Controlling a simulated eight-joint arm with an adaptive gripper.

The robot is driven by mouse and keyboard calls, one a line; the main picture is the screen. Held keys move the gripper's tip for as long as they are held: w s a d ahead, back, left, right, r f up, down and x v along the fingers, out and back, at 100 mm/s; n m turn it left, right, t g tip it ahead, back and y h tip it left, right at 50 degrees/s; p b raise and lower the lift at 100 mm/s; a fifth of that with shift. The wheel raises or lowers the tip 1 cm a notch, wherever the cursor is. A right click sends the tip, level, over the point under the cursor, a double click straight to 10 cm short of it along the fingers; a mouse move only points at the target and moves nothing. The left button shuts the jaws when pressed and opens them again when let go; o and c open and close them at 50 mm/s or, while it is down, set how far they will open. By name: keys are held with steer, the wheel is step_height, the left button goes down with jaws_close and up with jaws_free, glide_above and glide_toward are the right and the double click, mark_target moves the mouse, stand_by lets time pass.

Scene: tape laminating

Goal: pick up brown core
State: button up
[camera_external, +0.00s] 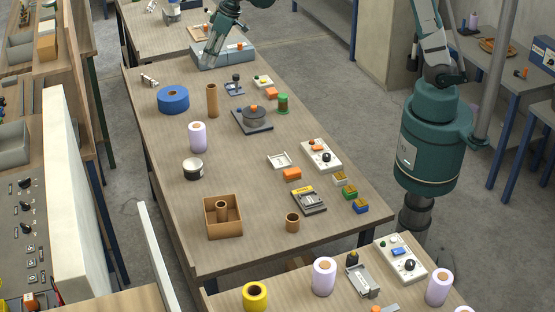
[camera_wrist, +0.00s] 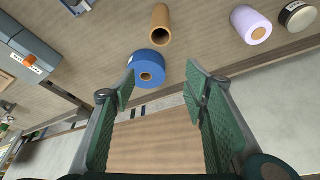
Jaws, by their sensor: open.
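A tall brown core (camera_external: 212,100) stands upright on the wooden table, just right of a blue roll (camera_external: 173,100). In the wrist view the brown core (camera_wrist: 160,24) is at the top centre, beyond the fingertips, with the blue roll (camera_wrist: 148,66) nearer. My gripper (camera_external: 211,52) is at the far end of the table, apart from the cores. Its green-padded fingers (camera_wrist: 160,86) are open and empty in the wrist view.
A grey-blue box (camera_external: 238,54) is beside my gripper. A dark device (camera_external: 252,121) stands right of the tall core. A lilac roll (camera_external: 198,137) and a dark jar (camera_external: 193,169) stand in front of it.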

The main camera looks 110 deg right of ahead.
mark_target(212, 86)
step_height(212, 86, down, 13)
steer(key=shift+f, duration=0.15)
steer(key=shift+x, duration=1.3)
steer(key=shift+f, duration=0.1)
steer(key=shift+x, duration=2.5)
steer(key=c, duration=1.1)
